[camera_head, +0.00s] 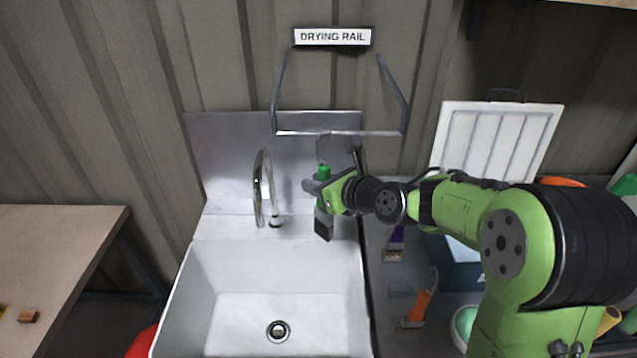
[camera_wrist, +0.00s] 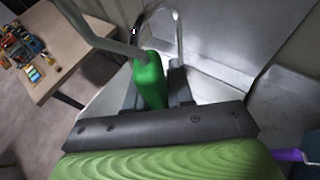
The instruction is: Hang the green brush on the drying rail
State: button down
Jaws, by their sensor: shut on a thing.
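My gripper (camera_head: 320,190) is shut on the brush. In the wrist view the green handle (camera_wrist: 149,82) stands between the fingers. The drying rail (camera_head: 340,133) is a grey bar on two wall arms under a "DRYING RAIL" sign (camera_head: 333,37). In the head view the handle's top appears just below the bar.
A curved faucet (camera_head: 262,188) stands left of the brush, over the white sink (camera_head: 190,300). On the right counter lie a purple-handled brush (camera_head: 396,240) and an orange-handled brush (camera_head: 416,308). A white ribbed panel (camera_head: 500,135) leans behind. A wooden table (camera_head: 60,250) stands left.

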jog(key=w+d+f, duration=0.3)
jog(key=w+d, duration=0.3)
jog(key=d, duration=0.1)
jog(key=shift+d, duration=0.15)
dwell(0.8)
jog(key=c, duration=0.9)
grip_release()
